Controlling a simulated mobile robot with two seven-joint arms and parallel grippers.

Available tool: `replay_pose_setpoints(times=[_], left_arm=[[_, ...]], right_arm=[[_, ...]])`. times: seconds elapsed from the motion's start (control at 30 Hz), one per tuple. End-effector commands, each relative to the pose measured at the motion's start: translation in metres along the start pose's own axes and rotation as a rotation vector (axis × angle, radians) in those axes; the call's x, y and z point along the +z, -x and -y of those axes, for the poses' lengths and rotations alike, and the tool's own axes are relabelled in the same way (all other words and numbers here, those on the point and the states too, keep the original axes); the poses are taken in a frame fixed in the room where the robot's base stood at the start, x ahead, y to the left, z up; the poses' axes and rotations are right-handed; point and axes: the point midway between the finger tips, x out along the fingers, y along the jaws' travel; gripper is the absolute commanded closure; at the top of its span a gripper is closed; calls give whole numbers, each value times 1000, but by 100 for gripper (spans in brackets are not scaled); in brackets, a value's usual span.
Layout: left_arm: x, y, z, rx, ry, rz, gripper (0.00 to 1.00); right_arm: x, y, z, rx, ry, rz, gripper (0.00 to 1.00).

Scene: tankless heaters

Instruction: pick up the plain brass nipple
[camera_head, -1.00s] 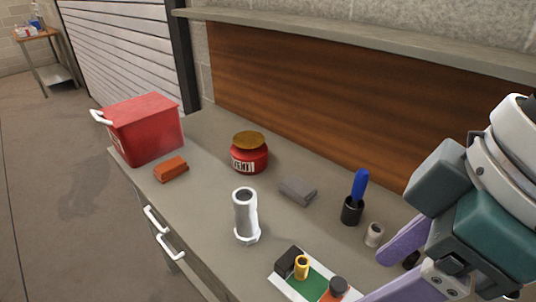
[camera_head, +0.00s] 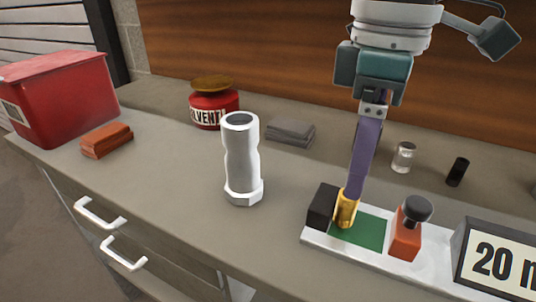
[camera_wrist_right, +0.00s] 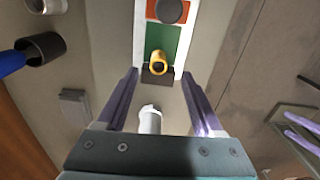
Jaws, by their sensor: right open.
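The plain brass nipple (camera_head: 346,212) is a short gold tube standing upright on the white tray, beside a black block. It also shows in the right wrist view (camera_wrist_right: 157,62), with its dark bore facing the camera. My right gripper (camera_head: 351,188) points down at the nipple and overlaps its top in the head view. In the right wrist view its purple fingers (camera_wrist_right: 160,74) are wide apart, with nothing held between them. The nipple shows beyond the fingertips. Two purple strips at the right edge of that view look like my left gripper (camera_wrist_right: 285,124); their opening is unclear.
The white tray (camera_head: 315,240) also holds the black block (camera_head: 321,205) and an orange block with a black knob (camera_head: 406,230). A white pipe fitting (camera_head: 242,165) stands to the left. A sign (camera_head: 500,255) stands at right. Small cylinders stand behind.

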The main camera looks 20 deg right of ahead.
Motion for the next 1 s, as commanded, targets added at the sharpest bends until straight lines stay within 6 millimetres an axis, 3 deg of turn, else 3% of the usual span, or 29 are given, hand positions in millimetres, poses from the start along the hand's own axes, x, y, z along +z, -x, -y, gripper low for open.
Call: replay_pose_setpoints(times=[0.33, 0.63, 1.0], left_arm=[[3, -10, -2, 6, 6, -1, 0], [3, -10, -2, 5, 6, 0, 0], [4, -10, -1, 0, 0, 1, 0]], right_arm=[[-1, -48, -2, 0, 1, 2, 32], [-2, -54, -2, 0, 2, 0, 32], [-2, -54, -2, 0, 2, -1, 72]])
